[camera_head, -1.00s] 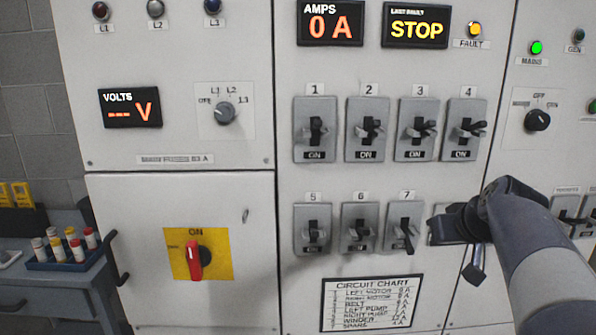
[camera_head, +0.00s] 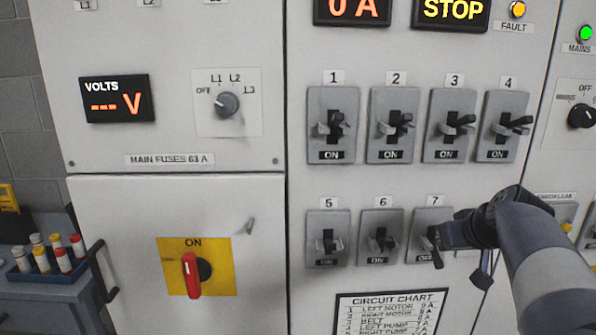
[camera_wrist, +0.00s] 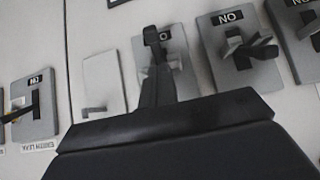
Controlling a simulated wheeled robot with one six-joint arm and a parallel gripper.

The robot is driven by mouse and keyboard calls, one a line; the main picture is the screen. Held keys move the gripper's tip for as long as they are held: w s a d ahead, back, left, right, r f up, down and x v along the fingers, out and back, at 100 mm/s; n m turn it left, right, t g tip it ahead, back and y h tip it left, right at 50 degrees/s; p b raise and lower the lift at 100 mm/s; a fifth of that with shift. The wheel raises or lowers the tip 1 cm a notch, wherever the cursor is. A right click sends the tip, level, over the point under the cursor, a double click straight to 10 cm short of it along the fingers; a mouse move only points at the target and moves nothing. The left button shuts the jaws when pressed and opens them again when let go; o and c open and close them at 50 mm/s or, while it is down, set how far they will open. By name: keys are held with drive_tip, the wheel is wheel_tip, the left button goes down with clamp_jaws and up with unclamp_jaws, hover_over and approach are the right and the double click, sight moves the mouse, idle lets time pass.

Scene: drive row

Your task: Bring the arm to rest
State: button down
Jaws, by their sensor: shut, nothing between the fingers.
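My gripper (camera_head: 436,235) is shut and empty. In the head view it overlaps the right part of breaker 7 (camera_head: 422,222), whose lever points down and whose label seems to read OFF. I cannot tell whether the fingers touch it. In the wrist view the shut fingers (camera_wrist: 151,38) stand in front of a breaker plate (camera_wrist: 175,48) and hide part of it. My forearm comes in from the lower right and hides the panel behind it.
Breakers 5 (camera_head: 327,255) and 6 (camera_head: 381,255) are to the left. A red-handled switch (camera_head: 191,274) and a knob (camera_head: 227,104) project from the left panels. A fuse tray (camera_head: 45,268) stands at far left.

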wheel_tip(320, 180, up, 7)
drive_tip(key=g+p, duration=0.5)
drive_tip(key=p, duration=1.1)
drive_tip(key=shift+w, duration=0.2)
idle(0.4)
